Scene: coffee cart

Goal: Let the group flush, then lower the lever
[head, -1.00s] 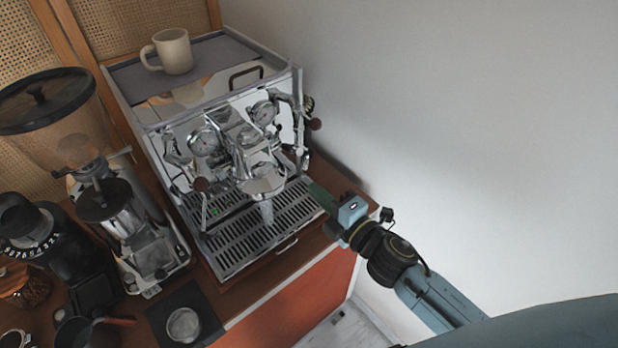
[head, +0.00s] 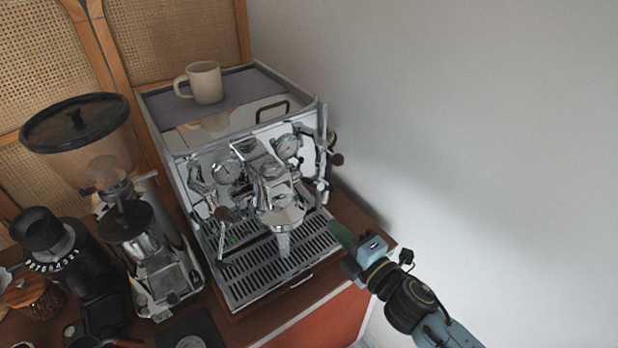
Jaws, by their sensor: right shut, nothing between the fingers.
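The chrome espresso machine (head: 240,160) stands on the counter. Its group head (head: 275,195) is at the front middle, above the slatted drip tray (head: 265,270). A pale vertical shape (head: 284,245) hangs below the group; I cannot tell whether it is running water or a metal spout. The group lever is hard to pick out among the chrome parts on the group's right. My right gripper (head: 340,233) is shut and empty, beside the drip tray's right edge, lower than the group and apart from it. My left gripper is out of view.
A beige mug (head: 204,83) stands on top of the machine. A steam wand with a dark knob (head: 337,159) is at the machine's right. Grinders (head: 145,235) crowd the left. The white wall (head: 480,150) bounds the right side.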

